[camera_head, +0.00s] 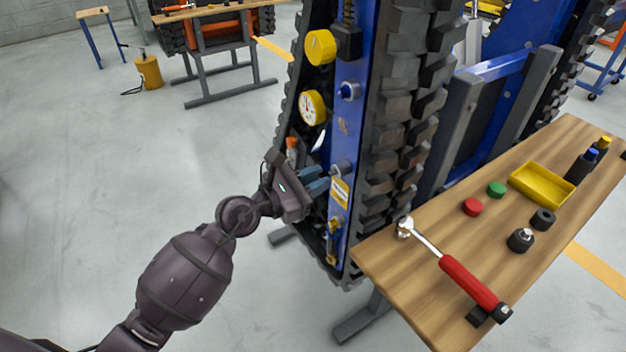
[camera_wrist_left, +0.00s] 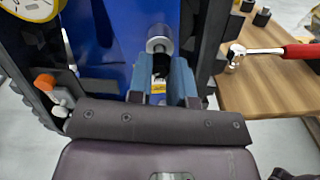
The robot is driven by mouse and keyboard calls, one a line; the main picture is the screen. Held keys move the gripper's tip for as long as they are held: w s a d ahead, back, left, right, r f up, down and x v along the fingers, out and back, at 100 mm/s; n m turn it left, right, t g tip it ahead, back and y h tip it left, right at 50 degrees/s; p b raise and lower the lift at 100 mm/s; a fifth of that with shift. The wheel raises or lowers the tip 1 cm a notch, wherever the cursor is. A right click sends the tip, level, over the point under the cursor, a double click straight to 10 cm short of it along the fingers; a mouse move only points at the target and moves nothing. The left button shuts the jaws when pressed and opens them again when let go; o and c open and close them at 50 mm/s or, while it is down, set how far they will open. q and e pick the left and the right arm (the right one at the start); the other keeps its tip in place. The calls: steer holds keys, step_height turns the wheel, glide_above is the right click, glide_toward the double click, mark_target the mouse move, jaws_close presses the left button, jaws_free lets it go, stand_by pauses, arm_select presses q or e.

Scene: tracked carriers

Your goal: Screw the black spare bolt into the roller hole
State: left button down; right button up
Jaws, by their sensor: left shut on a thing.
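My left gripper (camera_head: 326,181) is at the lower part of the blue side frame of the upright track. In the left wrist view its two blue-grey fingers (camera_wrist_left: 162,88) are shut on a small black piece, which looks like the black spare bolt (camera_wrist_left: 160,64). Most of the bolt is hidden between the fingers. Just beyond its tip is a round grey metal fitting (camera_wrist_left: 159,38) on the blue frame, which also shows in the head view (camera_head: 343,168). I cannot tell whether the bolt touches it or sits in a hole.
A wooden bench (camera_head: 400,262) stands close on the right. It holds a red-handled wrench (camera_head: 468,281), a yellow tray (camera_head: 541,187), red and green caps and black parts. Yellow gauges (camera_head: 312,107) and rubber track pads flank the frame.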

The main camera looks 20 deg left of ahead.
arm_select(q)
steer(key=shift+x, duration=0.85)
arm_select(e)
steer(key=shift+w+r, duration=0.1)
steer(key=shift+r, duration=0.2)
arm_select(q)
steer(key=c, duration=1)
jaws_free()
steer(key=shift+o, duration=0.2)
steer(key=v, duration=1.1)
arm_select(e)
steer(key=shift+s+a+f, duration=0.1)
steer(key=shift+s+f, duration=0.15)
steer(key=shift+f, duration=0.35)
steer(key=shift+f, duration=0.1)
